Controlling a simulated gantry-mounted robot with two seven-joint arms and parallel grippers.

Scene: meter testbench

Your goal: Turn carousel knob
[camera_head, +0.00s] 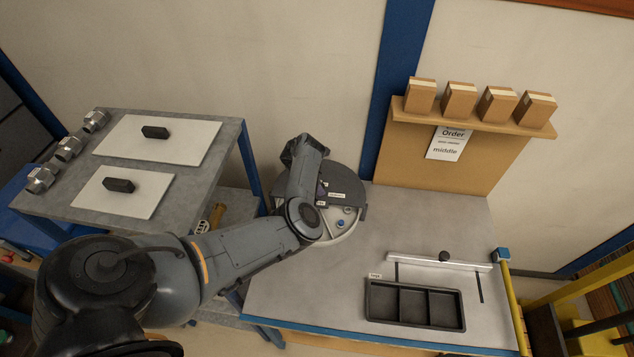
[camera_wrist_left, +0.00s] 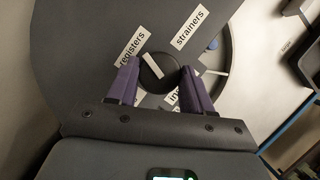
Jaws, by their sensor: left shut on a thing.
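The carousel (camera_head: 350,188) is a round grey-topped turntable at the back left of the bench, with an open pale sector in front. My left arm reaches over it and hides part of it. In the left wrist view, the round black carousel knob (camera_wrist_left: 158,72) has a white pointer line. My left gripper (camera_wrist_left: 160,88) has purple fingers on either side of the knob and is shut on it. Labels around the knob read "registers" (camera_wrist_left: 133,47) and "strainers" (camera_wrist_left: 188,28); another is partly hidden. The knob is hidden in the head view. My right gripper is out of view.
A black three-compartment tray (camera_head: 414,304) lies at the bench front, below a white rail (camera_head: 425,259) with a black knob. A shelf (camera_head: 470,122) behind holds several cartons above an "Order" sign (camera_head: 449,143). A grey side table (camera_head: 85,208) holds white boards and metal fittings.

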